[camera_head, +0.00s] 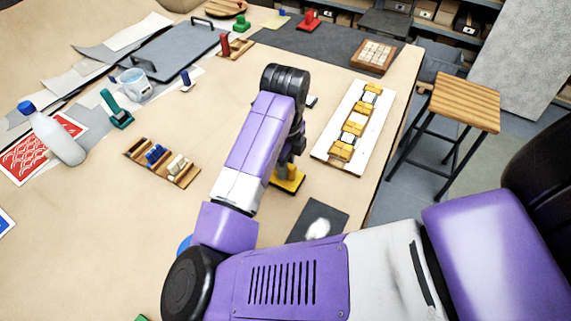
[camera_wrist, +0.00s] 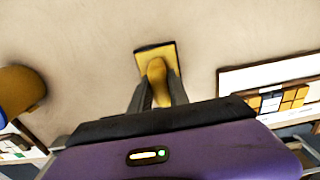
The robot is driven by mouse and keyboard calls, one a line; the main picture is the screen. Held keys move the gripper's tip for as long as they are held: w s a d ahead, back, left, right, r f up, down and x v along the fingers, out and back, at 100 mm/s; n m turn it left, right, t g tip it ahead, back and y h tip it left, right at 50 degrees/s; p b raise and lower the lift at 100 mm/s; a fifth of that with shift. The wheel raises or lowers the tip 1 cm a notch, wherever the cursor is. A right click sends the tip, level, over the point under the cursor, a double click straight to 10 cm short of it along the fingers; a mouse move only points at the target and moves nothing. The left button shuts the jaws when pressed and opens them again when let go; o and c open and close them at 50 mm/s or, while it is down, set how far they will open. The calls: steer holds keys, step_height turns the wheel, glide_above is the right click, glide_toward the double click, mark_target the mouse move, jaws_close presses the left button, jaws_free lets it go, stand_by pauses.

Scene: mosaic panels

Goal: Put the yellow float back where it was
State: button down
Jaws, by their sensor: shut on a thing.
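The yellow float (camera_head: 288,181) has a flat yellow plate with a dark edge and an upright yellow handle. In the head view it is just below my gripper (camera_head: 290,158), partly hidden by my arm. In the wrist view the float (camera_wrist: 157,67) sits between my two dark fingers (camera_wrist: 157,92), which are shut on its handle. The plate points away from my gripper. I cannot tell whether the plate touches the table or hangs just above it.
A white panel (camera_head: 332,158) with yellow and white tiles lies to the right. A dark sheet (camera_head: 311,212) with a white patch lies in front.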

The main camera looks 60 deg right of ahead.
steer(key=shift+f, duration=0.2)
steer(key=c, duration=1.3)
jaws_free()
steer(key=shift+o, duration=0.2)
steer(key=shift+r, duration=0.15)
step_height(320, 180, up, 12)
steer(key=b, duration=0.1)
steer(key=shift+s, duration=0.1)
